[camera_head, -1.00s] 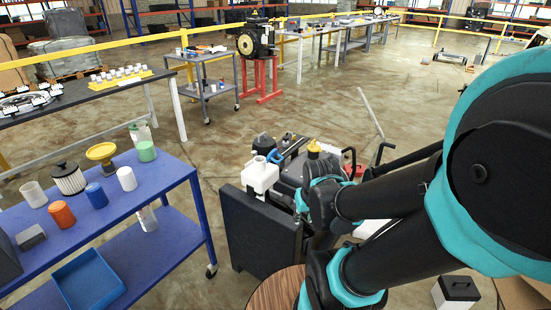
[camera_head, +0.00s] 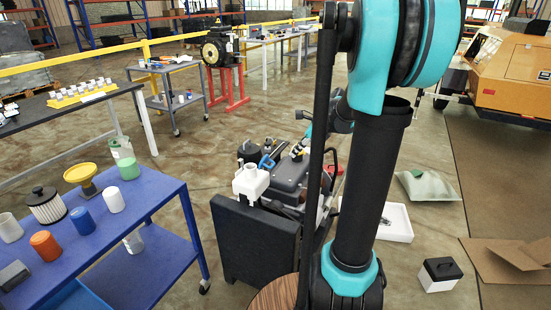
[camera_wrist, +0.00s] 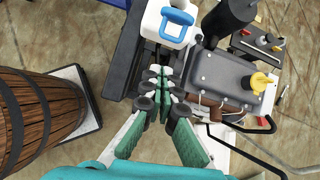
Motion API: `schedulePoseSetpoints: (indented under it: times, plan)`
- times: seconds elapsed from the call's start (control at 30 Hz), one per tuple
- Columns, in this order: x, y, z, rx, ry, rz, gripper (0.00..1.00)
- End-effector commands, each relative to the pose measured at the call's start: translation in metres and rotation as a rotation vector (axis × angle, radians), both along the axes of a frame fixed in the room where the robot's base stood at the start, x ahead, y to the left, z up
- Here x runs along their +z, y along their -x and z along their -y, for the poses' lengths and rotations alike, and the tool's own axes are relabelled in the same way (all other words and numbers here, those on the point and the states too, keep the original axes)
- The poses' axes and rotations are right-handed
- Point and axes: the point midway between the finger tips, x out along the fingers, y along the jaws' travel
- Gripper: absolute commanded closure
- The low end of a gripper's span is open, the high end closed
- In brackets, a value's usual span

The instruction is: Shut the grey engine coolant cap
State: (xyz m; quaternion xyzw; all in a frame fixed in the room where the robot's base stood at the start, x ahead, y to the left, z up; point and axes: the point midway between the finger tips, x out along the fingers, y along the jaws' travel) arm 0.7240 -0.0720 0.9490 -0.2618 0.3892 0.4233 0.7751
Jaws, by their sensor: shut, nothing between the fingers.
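The white coolant tank (camera_head: 252,184) stands at the near left of the engine (camera_head: 287,176). Its pale neck rises at the top. I cannot pick out a grey cap for certain. In the wrist view the white tank (camera_wrist: 152,22) is at the top, with a blue loop handle (camera_wrist: 177,24) seen across it. The dark engine cover (camera_wrist: 218,78) with a yellow cap (camera_wrist: 260,82) lies to the right. My gripper (camera_wrist: 160,75) is shut and empty, its tips pointing toward the tank and appearing just below it. Contact cannot be judged. My arm hides part of the engine in the head view.
A dark panel (camera_head: 255,240) stands before the tank. A wooden barrel (camera_wrist: 38,108) stands at left in the wrist view. A blue cart (camera_head: 150,195) with bottles and filters is at left. A black-lidded box (camera_head: 440,275) and open floor lie to the right.

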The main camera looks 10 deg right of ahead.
Motion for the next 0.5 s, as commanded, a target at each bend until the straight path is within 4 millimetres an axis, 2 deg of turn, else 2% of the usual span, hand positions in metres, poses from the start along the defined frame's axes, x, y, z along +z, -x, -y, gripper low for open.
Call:
schedulePoseSetpoints:
  times: [0.1, 0.23, 0.37, 0.5]
  plan:
    - [0.005, -0.011, 0.006, -0.078, -0.056, -0.037, 1.0]
    - [0.002, -0.016, 0.004, -0.099, -0.073, -0.048, 1.0]
    - [-0.011, -0.021, -0.004, -0.097, -0.072, -0.048, 1.0]
    - [-0.033, -0.03, -0.017, -0.096, -0.07, -0.047, 1.0]
